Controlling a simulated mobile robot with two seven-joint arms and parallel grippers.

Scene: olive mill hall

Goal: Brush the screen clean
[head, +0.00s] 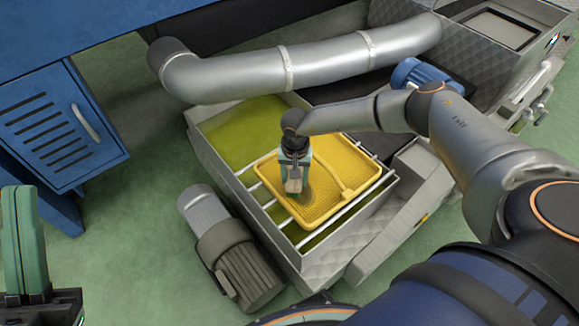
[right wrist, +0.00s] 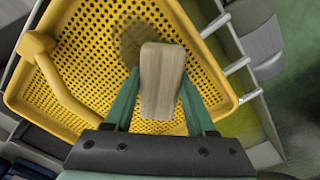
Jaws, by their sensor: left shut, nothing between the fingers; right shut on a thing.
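The screen is a yellow perforated tray (head: 325,152) with a raised rim and a yellow handle (right wrist: 62,85). It lies across pale bars over a metal vat. A dark stain (right wrist: 138,42) marks its mesh; it also shows in the head view (head: 309,196), beside the brush. My right gripper (head: 293,177) is over the screen, shut on a brush with a pale wooden body (right wrist: 162,82). The bristles are hidden in the wrist view, and I cannot tell whether they touch the mesh. My left gripper (head: 26,240) is shut and empty at the lower left, away from the screen.
The vat (head: 215,165) holds yellow-green liquid. A grey motor (head: 232,250) stands at its left side, and a thick metal pipe (head: 270,72) runs behind it. A blue cabinet (head: 60,125) stands at the left. Green floor (head: 150,220) lies open between cabinet and motor.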

